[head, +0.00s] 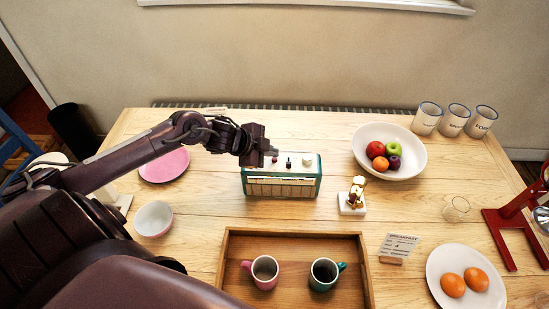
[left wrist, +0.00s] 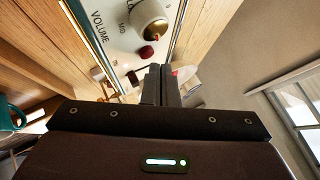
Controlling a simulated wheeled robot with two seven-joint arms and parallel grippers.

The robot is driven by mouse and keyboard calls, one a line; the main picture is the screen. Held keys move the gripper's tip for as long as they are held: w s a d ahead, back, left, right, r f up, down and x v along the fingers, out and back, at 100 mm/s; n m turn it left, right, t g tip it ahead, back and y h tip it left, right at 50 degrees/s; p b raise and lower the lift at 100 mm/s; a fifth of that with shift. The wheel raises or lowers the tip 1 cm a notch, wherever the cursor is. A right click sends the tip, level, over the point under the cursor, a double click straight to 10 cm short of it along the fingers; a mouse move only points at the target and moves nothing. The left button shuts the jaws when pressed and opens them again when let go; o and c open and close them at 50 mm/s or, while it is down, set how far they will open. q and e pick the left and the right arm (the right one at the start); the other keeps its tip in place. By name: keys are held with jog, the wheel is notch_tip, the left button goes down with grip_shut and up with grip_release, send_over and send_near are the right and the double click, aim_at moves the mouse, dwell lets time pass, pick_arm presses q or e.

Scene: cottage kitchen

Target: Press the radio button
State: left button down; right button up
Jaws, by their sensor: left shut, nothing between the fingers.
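A green and cream radio (head: 281,188) stands at the back middle of the wooden table, with knobs on its pale top panel. In the left wrist view the top panel (left wrist: 118,40) shows the words VOLUME and MID, a cream knob (left wrist: 151,20) and a small dark red button (left wrist: 147,51). My left gripper (head: 271,152) is over the left part of the radio's top. In the left wrist view its shut, empty fingers (left wrist: 160,72) point at the panel close to the red button. I cannot tell whether they touch it. My right gripper is not in view.
A small gold figure on a white base (head: 352,208) stands just right of the radio. A fruit bowl (head: 412,141) is farther right, a pink plate (head: 160,170) to the left. A wooden tray (head: 300,240) with two mugs lies in front.

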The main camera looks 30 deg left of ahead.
pick_arm(q)
jog(key=shift+f, duration=0.1)
dwell(0.3)
jog(key=shift+f, duration=0.35)
dwell(0.3)
jog(key=shift+r+p, duration=0.5)
jog(key=shift+p, duration=0.1)
notch_tip(320, 180, up, 6)
jog(key=p, duration=0.5)
jog(key=shift+p, duration=0.4)
